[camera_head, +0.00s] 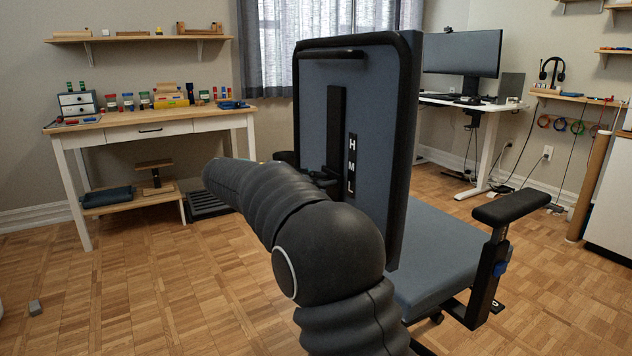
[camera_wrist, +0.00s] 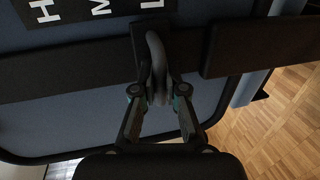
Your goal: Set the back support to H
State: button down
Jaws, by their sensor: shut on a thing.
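The office chair's back support (camera_head: 345,110) stands with its rear face toward me. A black label (camera_head: 351,165) on it reads H, M, L from top to bottom. It also shows in the wrist view (camera_wrist: 75,12), with H at the left and L at the right. A grey loop-shaped handle (camera_wrist: 153,50) sits on a dark block beside the L. My gripper (camera_wrist: 159,92) is shut on this handle, one finger on each side. In the head view my arm hides the gripper and most of the handle area.
The chair's seat (camera_head: 435,255) and armrest (camera_head: 515,207) lie to the right of the back. A wooden workbench (camera_head: 150,122) stands at the left, and a desk with a monitor (camera_head: 462,52) behind at the right. The floor at left is mostly open.

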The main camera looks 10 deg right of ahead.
notch_tip(320, 180, up, 10)
jog(key=p, duration=0.6)
jog(key=c, duration=1.2)
grip_release()
jog(key=shift+s+a, duration=0.15)
jog(key=shift+a, duration=0.35)
jog(key=v, duration=1.1)
